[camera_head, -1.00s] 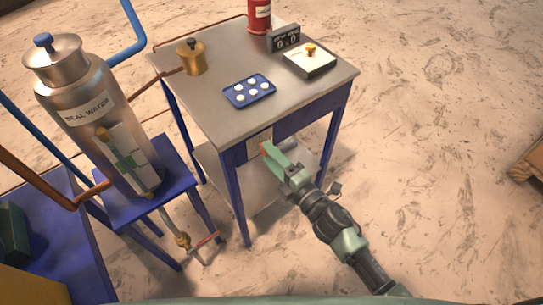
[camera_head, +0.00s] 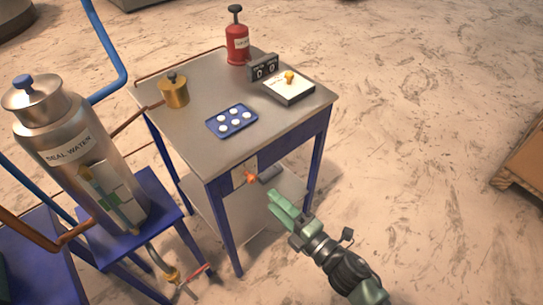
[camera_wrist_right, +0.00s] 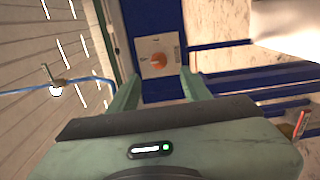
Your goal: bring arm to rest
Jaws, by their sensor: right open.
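My right gripper (camera_head: 281,205) is open and empty in the head view, in front of the blue-framed table and apart from it. Its green fingers point up and left toward an orange knob (camera_head: 251,178) on a pale plate (camera_head: 243,170) on the table's front side. In the right wrist view the orange knob (camera_wrist_right: 158,60) sits on its plate ahead of and between the two fingers (camera_wrist_right: 166,88), with a clear gap. My left gripper is not in view.
The metal-topped table (camera_head: 190,130) holds a blue tray with white discs (camera_head: 231,121), a brass pot (camera_head: 173,91), a red canister (camera_head: 237,44), a gauge box (camera_head: 263,67) and a white box (camera_head: 289,86). A seal water tank (camera_head: 70,150) stands left.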

